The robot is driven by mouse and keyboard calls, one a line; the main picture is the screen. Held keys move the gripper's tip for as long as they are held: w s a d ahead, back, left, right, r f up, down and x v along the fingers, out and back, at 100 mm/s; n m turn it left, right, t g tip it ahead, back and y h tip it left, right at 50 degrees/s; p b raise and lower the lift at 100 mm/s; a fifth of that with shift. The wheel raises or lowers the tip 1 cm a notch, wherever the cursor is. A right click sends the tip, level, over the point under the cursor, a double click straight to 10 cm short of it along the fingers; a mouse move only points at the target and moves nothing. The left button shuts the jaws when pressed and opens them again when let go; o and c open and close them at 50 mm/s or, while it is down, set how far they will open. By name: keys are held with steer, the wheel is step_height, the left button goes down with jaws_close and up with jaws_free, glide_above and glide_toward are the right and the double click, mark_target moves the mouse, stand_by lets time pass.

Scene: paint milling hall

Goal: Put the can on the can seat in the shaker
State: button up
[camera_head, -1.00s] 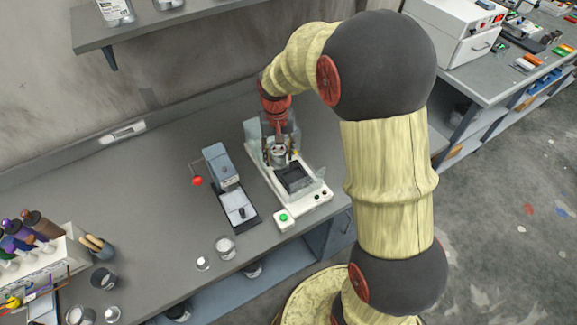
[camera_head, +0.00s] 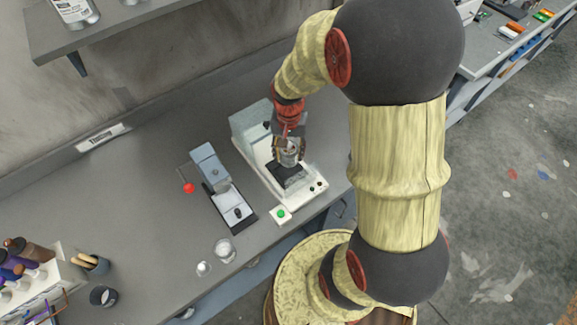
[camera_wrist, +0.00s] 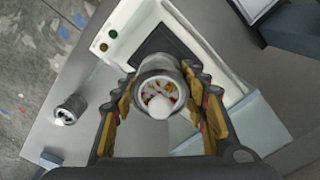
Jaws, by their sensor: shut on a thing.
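A small metal can (camera_head: 289,158) is held upright between the fingers of my gripper (camera_head: 289,147). In the wrist view the can (camera_wrist: 161,70) is gripped from both sides, and its round end shows a white round shape with red and yellow bits. The shaker (camera_head: 255,153) is a white machine with a pale housing at its back. Its dark square seat area (camera_head: 291,180) lies under and in front of the can, partly covered by it. The dark square (camera_wrist: 163,45) also shows beyond the can in the wrist view. I cannot tell whether the can touches it.
A grey press-like device with a red-knobbed lever (camera_head: 188,187) stands left of the shaker. Two small glass vessels (camera_head: 224,250) stand near the bench edge. A shelf (camera_head: 110,30) hangs above the bench.

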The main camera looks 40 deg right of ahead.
mark_target(289, 172)
steer(key=shift+f+b, duration=0.55)
steer(key=shift+f, duration=3.25)
steer(key=shift+f, duration=0.2)
steer(key=o, duration=1.4)
